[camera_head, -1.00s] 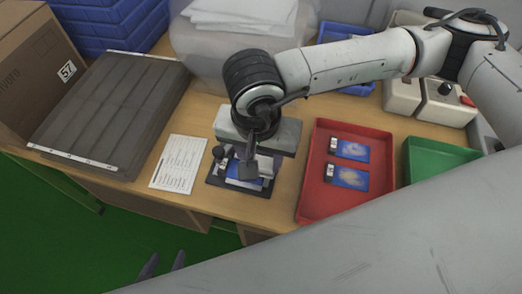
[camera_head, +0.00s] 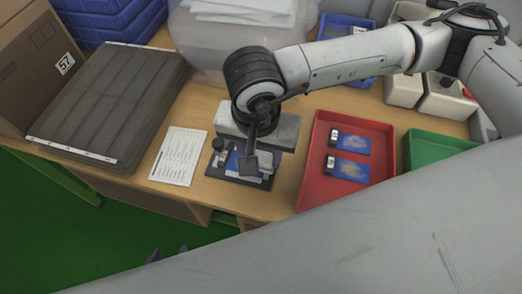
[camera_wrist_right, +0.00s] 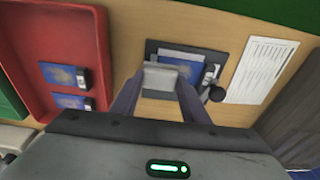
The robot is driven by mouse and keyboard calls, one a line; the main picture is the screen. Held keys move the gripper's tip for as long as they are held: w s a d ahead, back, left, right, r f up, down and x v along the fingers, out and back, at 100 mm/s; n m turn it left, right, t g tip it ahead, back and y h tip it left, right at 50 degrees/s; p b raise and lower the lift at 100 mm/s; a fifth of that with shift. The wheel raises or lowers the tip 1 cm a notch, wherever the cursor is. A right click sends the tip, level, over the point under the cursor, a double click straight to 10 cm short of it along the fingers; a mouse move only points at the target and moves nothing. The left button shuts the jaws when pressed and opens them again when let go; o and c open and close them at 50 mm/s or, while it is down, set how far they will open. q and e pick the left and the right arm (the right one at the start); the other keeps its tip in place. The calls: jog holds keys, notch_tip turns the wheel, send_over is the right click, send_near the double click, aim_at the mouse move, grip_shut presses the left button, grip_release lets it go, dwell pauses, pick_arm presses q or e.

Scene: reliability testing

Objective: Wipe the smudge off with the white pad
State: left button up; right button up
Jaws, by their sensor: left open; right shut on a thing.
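My right gripper (camera_wrist_right: 158,102) is shut on the white pad (camera_wrist_right: 165,76). It holds the pad over a blue card (camera_wrist_right: 182,59) that lies in a dark fixture (camera_wrist_right: 154,46) on the bench. In the head view the blue card (camera_head: 232,163) shows left of the dark finger of my right gripper (camera_head: 252,165). The pad covers part of the card, and I cannot tell whether they touch. No smudge is clear on the card's visible part. My left gripper (camera_head: 168,254) is open and empty at the lower edge of the head view.
A red tray (camera_head: 310,188) right of the fixture holds two blue cards with pale marks. A green tray (camera_head: 430,150) stands further right. A printed sheet (camera_head: 178,156) lies left of the fixture. A grey block (camera_head: 285,130) sits behind it. A black knob (camera_wrist_right: 216,94) rises at the fixture's edge.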

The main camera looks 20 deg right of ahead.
jog(key=shift+f+b, duration=0.95)
jog(key=shift+b, duration=0.15)
